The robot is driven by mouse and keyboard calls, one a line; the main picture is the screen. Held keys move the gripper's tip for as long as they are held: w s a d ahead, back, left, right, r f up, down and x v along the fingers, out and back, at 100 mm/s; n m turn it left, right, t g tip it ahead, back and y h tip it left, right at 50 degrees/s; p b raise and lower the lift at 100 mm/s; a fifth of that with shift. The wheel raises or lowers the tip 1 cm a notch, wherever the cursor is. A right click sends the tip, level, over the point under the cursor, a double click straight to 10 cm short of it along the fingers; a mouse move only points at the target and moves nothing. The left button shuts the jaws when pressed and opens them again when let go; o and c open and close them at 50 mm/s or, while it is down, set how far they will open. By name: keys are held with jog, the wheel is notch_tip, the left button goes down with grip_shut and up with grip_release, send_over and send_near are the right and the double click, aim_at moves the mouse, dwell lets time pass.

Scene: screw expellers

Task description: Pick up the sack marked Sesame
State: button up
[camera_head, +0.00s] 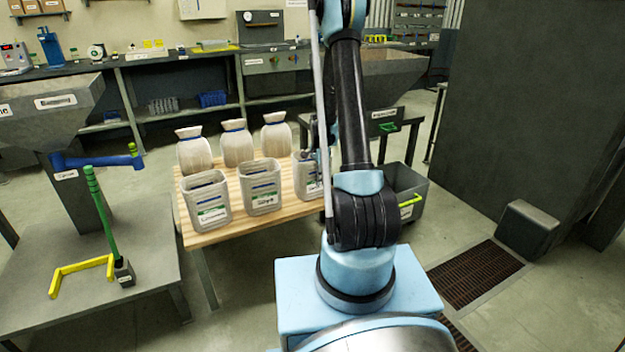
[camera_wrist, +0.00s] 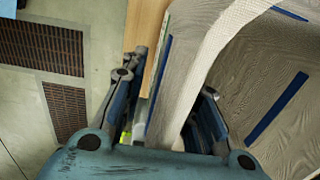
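Three open-topped pale sacks with blue stripes and white-green labels stand in the front row of a wooden pallet-like table (camera_head: 222,232): left (camera_head: 208,197), middle (camera_head: 260,184) and right (camera_head: 306,178). Their labels are too small to read surely, so I cannot tell which says Sesame. My gripper is at the right sack, mostly hidden behind my arm in the head view. In the wrist view, my gripper (camera_wrist: 165,100) has its fingers apart, astride the rim of an open sack (camera_wrist: 185,75). The right finger is partly hidden by the sack wall; firm contact does not show.
Three tied sacks (camera_head: 237,144) stand in the back row. A dark bin (camera_head: 412,187) with a yellow handle is right of the table. A grey machine (camera_head: 60,110) with green and yellow levers is left. Floor grating (camera_head: 475,275) lies right.

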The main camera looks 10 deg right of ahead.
jog(key=shift+c, duration=0.5)
grip_shut()
